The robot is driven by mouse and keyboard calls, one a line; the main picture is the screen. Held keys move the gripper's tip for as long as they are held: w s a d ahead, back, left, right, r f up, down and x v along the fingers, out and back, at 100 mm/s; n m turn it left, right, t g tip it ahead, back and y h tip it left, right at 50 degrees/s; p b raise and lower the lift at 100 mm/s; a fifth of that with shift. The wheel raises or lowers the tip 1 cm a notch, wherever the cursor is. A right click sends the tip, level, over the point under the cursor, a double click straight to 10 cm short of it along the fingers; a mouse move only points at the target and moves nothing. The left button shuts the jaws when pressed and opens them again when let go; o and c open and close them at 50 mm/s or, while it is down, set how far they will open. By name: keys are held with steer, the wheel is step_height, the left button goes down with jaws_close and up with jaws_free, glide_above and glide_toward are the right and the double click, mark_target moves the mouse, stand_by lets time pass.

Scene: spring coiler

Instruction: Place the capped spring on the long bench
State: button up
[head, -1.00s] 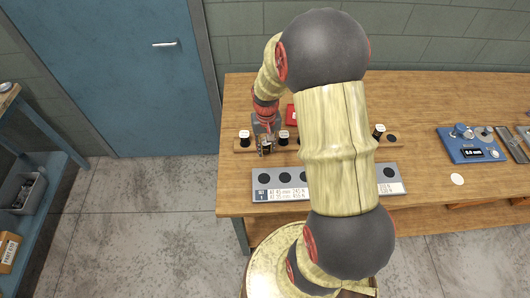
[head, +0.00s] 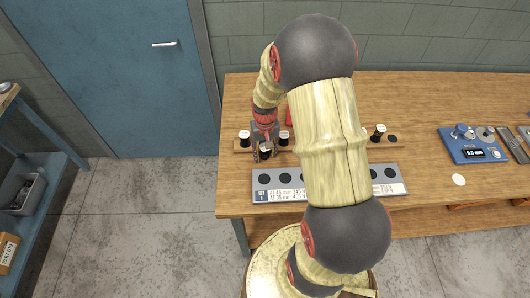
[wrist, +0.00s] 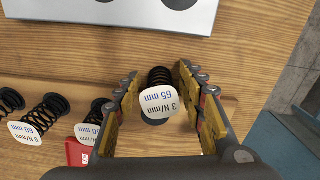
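The capped spring (wrist: 159,77) is a black coil with a white cap marked "3 N/mm 65 mm". In the wrist view it is between the fingers of my gripper (wrist: 159,72), out of line with the other springs. In the head view my gripper (head: 264,157) is at the rack's near edge, left of my arm, and the spring is mostly hidden. I cannot see whether its foot touches anything. The long wooden bench (head: 425,105) runs to the right.
A wooden rack (head: 236,146) holds other capped springs (head: 284,138). In front lies a grey board (head: 257,197) with dark round spots. A red item (wrist: 78,152) is behind the rack. A blue gauge (head: 470,150) stands right. My arm hides the bench middle.

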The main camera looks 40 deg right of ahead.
mark_target(264, 148)
step_height(264, 148, up, 12)
steer(key=shift+f+p, duration=0.25)
steer(key=shift+p, duration=0.9)
steer(key=shift+a+r, duration=0.1)
steer(key=shift+r, duration=0.55)
steer(key=s+a+r+n+t, duration=0.35)
steer(key=a+r, duration=0.75)
steer(key=r, duration=0.4)
steer(key=s+a+r+n+t, duration=0.2)
steer(key=s+a+r, duration=0.4)
steer(key=s, duration=0.5)
steer(key=shift+a+r, duration=0.35)
steer(key=shift+a, duration=1)
steer(key=shift+w, duration=0.1)
